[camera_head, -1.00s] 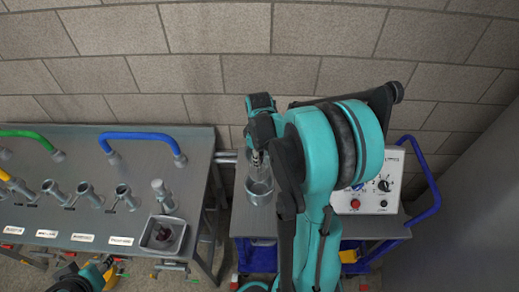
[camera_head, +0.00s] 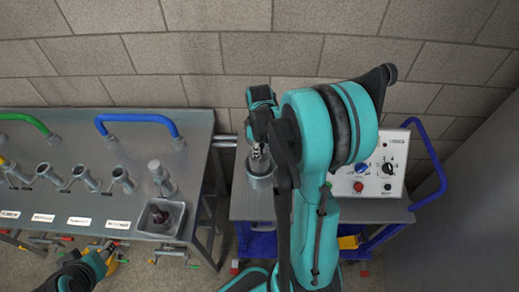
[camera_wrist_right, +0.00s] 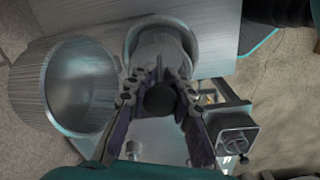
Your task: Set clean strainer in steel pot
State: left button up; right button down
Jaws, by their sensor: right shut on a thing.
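The steel pot (camera_head: 260,181) stands on the grey cart top in the head view. My right gripper (camera_head: 258,146) is over it, pointing down. In the right wrist view the gripper (camera_wrist_right: 160,98) is shut on a dark rounded part between its fingers. A grey cylindrical body, seemingly the strainer (camera_wrist_right: 160,45), shows beyond the fingers within a round metal rim. Whether it is inside the pot or just above it, I cannot tell. A wide, empty open steel vessel (camera_wrist_right: 82,85) is beside it on the left. My left arm's end (camera_head: 95,265) is low at the left; its fingers are unclear.
A control box (camera_head: 372,165) with knobs stands on the cart, right of my right arm. The blue cart handle (camera_head: 430,160) is farther right. The filling bench (camera_head: 185,130) at the left carries several taps and a square basin (camera_head: 160,218) holding something dark red. A block wall is behind.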

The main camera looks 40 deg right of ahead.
jog(key=shift+f+b, duration=2.9)
jog(key=shift+f, duration=0.75)
jog(key=shift+f+b, duration=0.35)
jog(key=shift+f, duration=0.05)
jog(key=c, duration=1.2)
grip_release()
